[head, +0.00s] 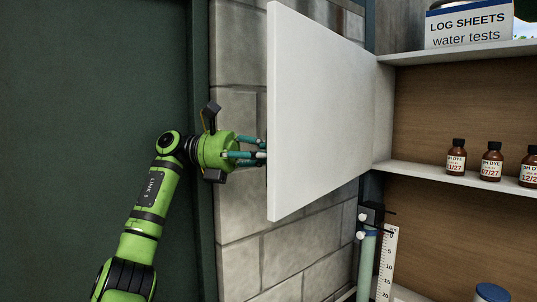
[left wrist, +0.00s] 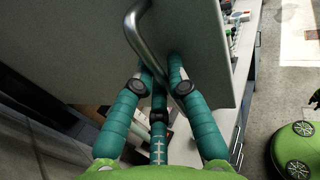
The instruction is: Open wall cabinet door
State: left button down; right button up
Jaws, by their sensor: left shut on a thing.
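The white wall cabinet door (head: 318,115) stands swung well out from the cabinet, with the shelves to its right exposed. My left gripper (head: 260,155) is at the door's left edge, its fingertips partly hidden behind the door. In the left wrist view the door (left wrist: 215,35) fills the top middle and carries a curved metal handle (left wrist: 136,32). There the teal fingers of my left gripper (left wrist: 162,72) are closed around the lower part of this handle. The handle is hidden in the head view. My right gripper is in neither view.
The cabinet's shelves hold small brown bottles (head: 491,162) and a "LOG SHEETS" box (head: 470,25). A grey block wall (head: 238,60) lies behind the door, with a dark green panel (head: 100,90) to the left. A white ruler (head: 387,262) stands below the cabinet.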

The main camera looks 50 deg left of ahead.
aim_at(268, 101)
pick_arm(q)
jog(key=c, duration=1.2)
grip_release()
jog(key=shift+r, duration=0.1)
jog(key=shift+r, duration=4.85)
jog(key=shift+a, duration=0.1)
